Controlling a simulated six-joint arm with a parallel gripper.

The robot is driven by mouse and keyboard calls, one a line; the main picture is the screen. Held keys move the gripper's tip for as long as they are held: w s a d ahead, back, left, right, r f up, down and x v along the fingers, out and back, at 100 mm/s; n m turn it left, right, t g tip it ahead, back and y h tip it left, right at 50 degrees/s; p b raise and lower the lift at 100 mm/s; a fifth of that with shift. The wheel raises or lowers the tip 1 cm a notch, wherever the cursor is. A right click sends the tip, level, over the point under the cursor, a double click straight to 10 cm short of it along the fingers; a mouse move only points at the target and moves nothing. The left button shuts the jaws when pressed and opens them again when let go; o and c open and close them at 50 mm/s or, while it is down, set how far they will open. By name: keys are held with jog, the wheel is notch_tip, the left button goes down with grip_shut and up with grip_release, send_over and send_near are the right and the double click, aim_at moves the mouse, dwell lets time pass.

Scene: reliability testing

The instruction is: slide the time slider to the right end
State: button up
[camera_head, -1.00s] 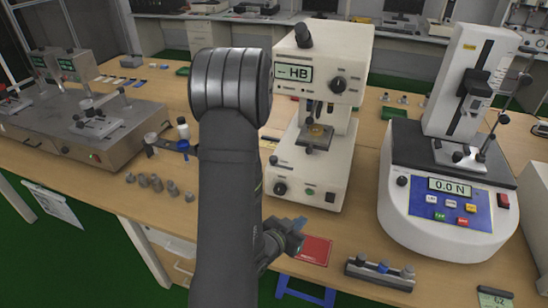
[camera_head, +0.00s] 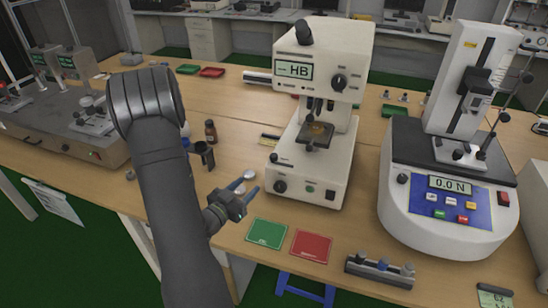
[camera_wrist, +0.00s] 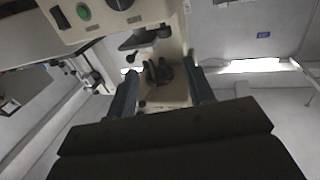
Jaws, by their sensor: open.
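The cream hardness tester (camera_head: 322,75) with the HB display stands in the middle of the bench. A small dark knob (camera_head: 274,158) sits at the left of its base top with a dark line beside it; I cannot tell for certain that this is the time slider. My gripper (camera_head: 246,188) is open and empty, left of the tester's base and apart from it, fingers pointing towards it. In the wrist view, the gripper's two blue fingers (camera_wrist: 163,88) are spread, with part of the tester (camera_wrist: 150,15) and its green button (camera_wrist: 83,13) beyond them.
A green card (camera_head: 267,234) and a red card (camera_head: 311,246) lie in front of the tester. A force tester (camera_head: 450,205) stands right. A rack of small pieces (camera_head: 380,272) is at the front edge. A brown bottle (camera_head: 210,132) stands behind my gripper.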

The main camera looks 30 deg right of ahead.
aim_at(271, 160)
jog(key=x, duration=1.7)
jog(key=shift+w+a+r, duration=0.15)
jog(key=shift+w, duration=0.2)
jog(key=shift+c, duration=0.2)
